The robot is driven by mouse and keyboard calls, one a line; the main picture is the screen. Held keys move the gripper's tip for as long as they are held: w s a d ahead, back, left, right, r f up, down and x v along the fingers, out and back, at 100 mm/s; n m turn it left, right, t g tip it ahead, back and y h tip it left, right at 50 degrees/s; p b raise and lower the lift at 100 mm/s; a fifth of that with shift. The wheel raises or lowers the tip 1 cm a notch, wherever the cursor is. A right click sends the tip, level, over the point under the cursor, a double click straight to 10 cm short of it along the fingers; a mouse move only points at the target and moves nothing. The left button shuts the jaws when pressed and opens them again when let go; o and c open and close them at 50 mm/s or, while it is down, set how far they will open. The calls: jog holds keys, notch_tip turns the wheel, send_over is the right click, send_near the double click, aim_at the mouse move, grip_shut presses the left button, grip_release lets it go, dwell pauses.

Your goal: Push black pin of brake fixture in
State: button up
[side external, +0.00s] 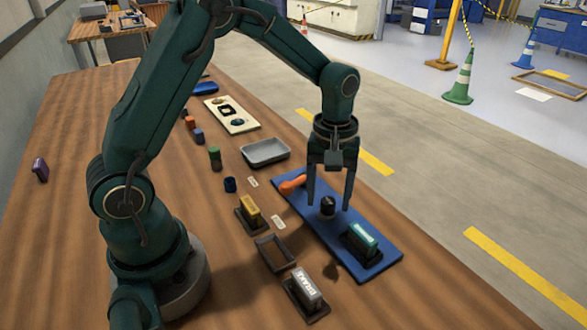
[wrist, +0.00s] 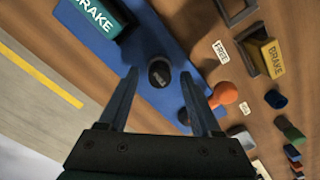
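A short black cylinder, the likely black pin (side external: 328,206), stands upright on a blue board (side external: 388,268). In the wrist view the pin (wrist: 160,73) has faint lettering on its top. On the same board are a teal block marked BRAKE (side external: 361,241) in a dark holder and an orange-ended handle (side external: 293,184). My gripper (side external: 330,208) points down and is open, one finger on each side of the pin in the picture. In the wrist view my gripper (wrist: 158,74) shows a gap around the pin. I cannot tell the exact height of the fingertips.
A yellow BRAKE block (side external: 250,210), an empty dark frame (side external: 275,252) and a pale BRAKE block (side external: 306,287) stand left of the board. A grey tray (side external: 265,152) lies behind it. Small coloured cylinders and blocks stand farther back. The wooden table's (side external: 400,305) front right is clear.

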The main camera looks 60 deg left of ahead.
aim_at(329, 200)
jog(key=shift+r, duration=2.6)
jog(key=shift+r, duration=0.15)
jog(key=s+d+r+m+t, duration=0.1)
jog(key=s+r+m+t, duration=0.1)
jog(key=s+r+t, duration=0.5)
jog(key=s+m+g, duration=0.1)
jog(key=s+m, duration=0.6)
jog(key=shift+s+d+f, duration=0.15)
jog(key=shift+s+d, duration=0.1)
jog(key=shift+s, duration=0.1)
